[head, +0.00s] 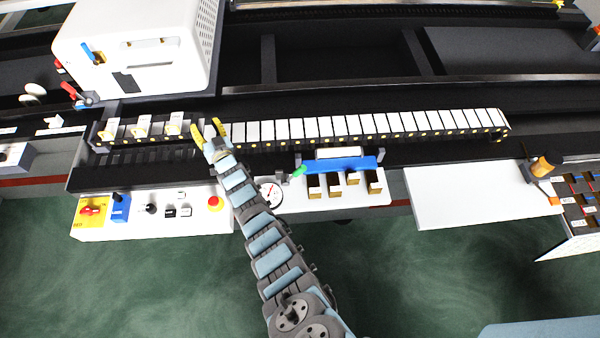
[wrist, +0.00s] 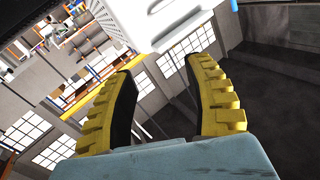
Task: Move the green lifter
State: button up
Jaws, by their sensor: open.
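The green lifter (head: 299,171) is a small green handle at the left end of a blue bar (head: 345,165) in the head view. It sits to the right of the round dial, above several box-like slots. My gripper (head: 208,133) is open and empty, with yellow fingers. It is up and to the left of the green lifter, over the left part of the white-segment row, and apart from the lifter. In the wrist view my gripper (wrist: 165,95) has its two yellow fingers spread with nothing between them. The green lifter does not show there.
A row of white segments (head: 340,127) runs behind the lifter. A control panel (head: 150,212) with knobs and a red button is at the left. A round gauge (head: 270,193) lies beside my arm. A white machine (head: 140,50) stands back left.

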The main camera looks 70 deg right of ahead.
jog(key=s+d+f+m+g, duration=0.2)
jog(key=s+d, duration=0.1)
jog(key=d, duration=0.3)
jog(key=s+d+f+m+g+b, duration=0.1)
jog(key=s+d+m+g, duration=0.1)
jog(key=s+d+g, duration=0.3)
jog(key=s+d+f+m, duration=0.2)
jog(key=d, duration=0.5)
jog(key=s+d+f+m+g+y+b, duration=0.1)
jog(key=s+d+f+m+g, duration=0.15)
jog(key=s, duration=0.45)
jog(key=s+d+f+m+g+y, duration=0.1)
jog(key=s+d+m+g, duration=0.1)
jog(key=s+d, duration=0.35)
jog(key=s+a+m+g+y+b, duration=0.15)
jog(key=s+a+m+y, duration=0.4)
jog(key=s, duration=0.55)
jog(key=m+t+y, duration=0.2)
jog(key=m+y, duration=0.1)
jog(key=y, duration=0.2)
send_near(300, 172)
notch_tip(300, 172, up, 4)
jog(key=s+d, duration=0.2)
jog(key=shift+b+x, duration=1.05)
jog(key=shift+x, duration=7.4)
jog(key=shift+w+d, duration=0.1)
